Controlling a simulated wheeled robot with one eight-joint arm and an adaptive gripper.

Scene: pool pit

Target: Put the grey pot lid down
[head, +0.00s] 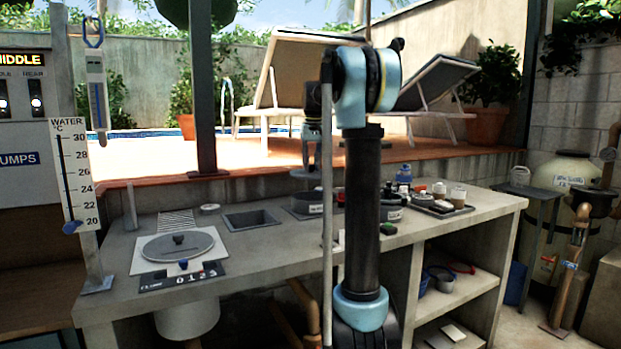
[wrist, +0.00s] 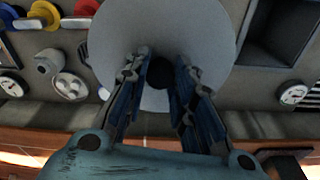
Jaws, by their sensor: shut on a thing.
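The grey pot lid (wrist: 210,35) is a large round disc with a dark knob (wrist: 160,72), seen from above in the wrist view. My gripper (wrist: 161,68) is shut on the knob, with a blue-lined finger on either side. In the head view my gripper (head: 309,152) is partly hidden by my arm, above the back of the bench. The lid shows there only as a thin grey edge, and the gap beneath it is hard to judge.
Another grey disc with a dark knob (head: 178,246) lies on a white plate at the bench's left. A square basin (head: 250,220) is sunk beside it. Gauges (wrist: 70,87) and coloured valve wheels (wrist: 38,14) show around the lid. A tray of small items (head: 440,207) stands at right.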

